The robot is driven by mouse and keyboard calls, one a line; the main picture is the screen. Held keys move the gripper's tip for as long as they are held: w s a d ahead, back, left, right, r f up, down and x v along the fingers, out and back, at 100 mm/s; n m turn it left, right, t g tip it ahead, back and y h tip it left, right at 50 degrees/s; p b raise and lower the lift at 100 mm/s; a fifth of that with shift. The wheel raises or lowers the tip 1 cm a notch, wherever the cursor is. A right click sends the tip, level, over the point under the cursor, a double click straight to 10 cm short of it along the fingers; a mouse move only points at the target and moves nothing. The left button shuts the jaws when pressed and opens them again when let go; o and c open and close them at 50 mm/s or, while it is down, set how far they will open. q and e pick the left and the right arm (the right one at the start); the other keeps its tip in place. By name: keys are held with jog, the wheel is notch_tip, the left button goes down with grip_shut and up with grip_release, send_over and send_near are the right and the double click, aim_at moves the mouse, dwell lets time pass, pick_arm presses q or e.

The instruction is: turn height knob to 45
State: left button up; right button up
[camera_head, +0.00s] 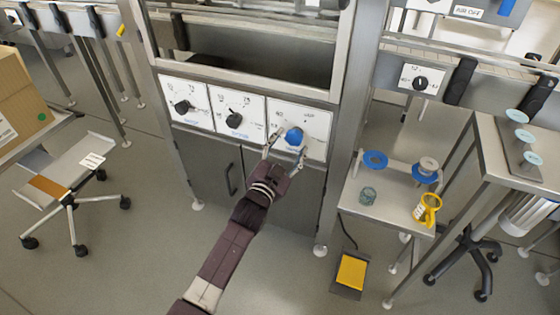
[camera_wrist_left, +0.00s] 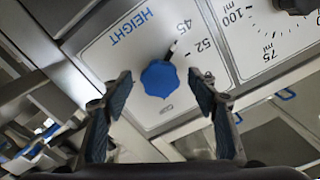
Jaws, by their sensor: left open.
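The height knob (camera_head: 293,137) is blue and sits on the white right-hand dial panel (camera_head: 318,120) of the machine. In the left wrist view, the same blue knob (camera_wrist_left: 160,78) lies under the HEIGHT label, with 45 and 52 printed near it. Its dark pointer aims roughly toward 45; the exact reading is hard to tell. My left gripper (camera_head: 285,147) is in front of the knob. In the left wrist view, its fingers (camera_wrist_left: 158,88) are open, one on each side of the knob, with visible gaps. My right gripper is not in view.
Two more dials with black knobs (camera_head: 182,106) (camera_head: 234,118) are left of the height dial. A side table (camera_head: 385,205) at right holds blue rings and a yellow cup (camera_head: 428,209). A yellow pedal (camera_head: 351,271) is on the floor. A chair (camera_head: 66,180) stands at left.

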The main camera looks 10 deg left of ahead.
pick_arm(q)
jog(key=v, duration=0.9)
jog(key=shift+s+a, duration=0.1)
jog(key=shift+s, duration=0.05)
